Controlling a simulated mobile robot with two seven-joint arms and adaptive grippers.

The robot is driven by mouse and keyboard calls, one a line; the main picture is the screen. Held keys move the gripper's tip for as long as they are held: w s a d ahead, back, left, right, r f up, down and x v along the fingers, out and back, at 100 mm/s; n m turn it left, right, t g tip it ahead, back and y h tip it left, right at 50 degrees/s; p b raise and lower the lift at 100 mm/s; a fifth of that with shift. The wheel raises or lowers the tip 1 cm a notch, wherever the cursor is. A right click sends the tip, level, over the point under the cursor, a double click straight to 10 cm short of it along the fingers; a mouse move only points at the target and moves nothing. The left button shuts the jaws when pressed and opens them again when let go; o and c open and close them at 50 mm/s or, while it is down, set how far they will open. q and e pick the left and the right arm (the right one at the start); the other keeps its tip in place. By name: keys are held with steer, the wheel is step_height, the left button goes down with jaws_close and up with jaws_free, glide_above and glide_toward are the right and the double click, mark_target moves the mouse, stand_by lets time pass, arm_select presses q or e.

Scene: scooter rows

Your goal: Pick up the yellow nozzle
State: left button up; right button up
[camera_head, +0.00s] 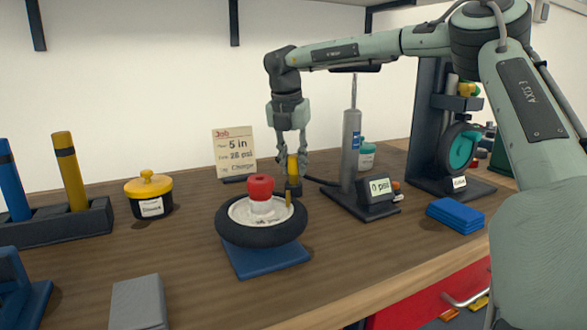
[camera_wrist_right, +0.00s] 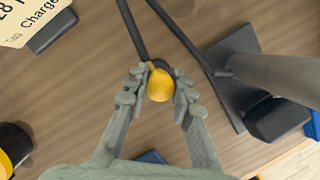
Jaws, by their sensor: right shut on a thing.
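The yellow nozzle (camera_head: 292,168) is upright behind the wheel, with a dark lower part beneath its yellow top. In the wrist view its rounded yellow top (camera_wrist_right: 160,85) sits between my fingers. My right gripper (camera_head: 291,155) comes down from above and is shut on the nozzle; it also shows in the right wrist view (camera_wrist_right: 158,92). A dark hose (camera_wrist_right: 178,35) runs from near the nozzle. I cannot tell whether the nozzle's lower end touches anything. My left gripper is not in view.
The wheel (camera_head: 262,232) with a red-topped hub lies on a blue stand in front of the nozzle. A grey pump (camera_head: 351,140) with a "0 psi" gauge (camera_head: 380,186) stands to the right. A job card (camera_head: 234,150) stands behind. A yellow-lidded pot (camera_head: 149,190) is at left.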

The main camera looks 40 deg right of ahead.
mark_target(293, 156)
jaws_close()
steer(key=shift+r, duration=0.25)
step_height(293, 156, up, 8)
steer(key=shift+f, duration=0.15)
steer(key=shift+s+a+r+n, duration=0.2)
steer(key=shift+a+r, duration=0.05)
steer(key=shift+r, duration=0.3)
steer(key=shift+s+a+r+n, duration=0.15)
steer(key=shift+a+r+n, duration=0.05)
steer(key=shift+r, duration=0.3)
steer(key=s+a+r+n+t+y+p, duration=0.2)
steer(key=s+a+r+n, duration=0.2)
steer(key=s+a+n, duration=0.85)
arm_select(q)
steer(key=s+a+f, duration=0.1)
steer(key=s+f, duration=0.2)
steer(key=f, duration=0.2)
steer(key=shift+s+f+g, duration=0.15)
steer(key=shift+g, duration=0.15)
arm_select(e)
steer(key=shift+m, duration=0.65)
steer(key=shift+s+a+f, duration=0.2)
steer(key=shift+a+f, duration=0.05)
steer(key=shift+f, duration=0.65)
steer(key=shift+s+a+f, duration=0.25)
steer(key=shift+a+f, duration=0.05)
steer(key=shift+f, duration=0.6)
steer(key=shift+s+a+f, duration=0.2)
steer(key=shift+a+f, duration=0.05)
steer(key=shift+f, duration=0.65)
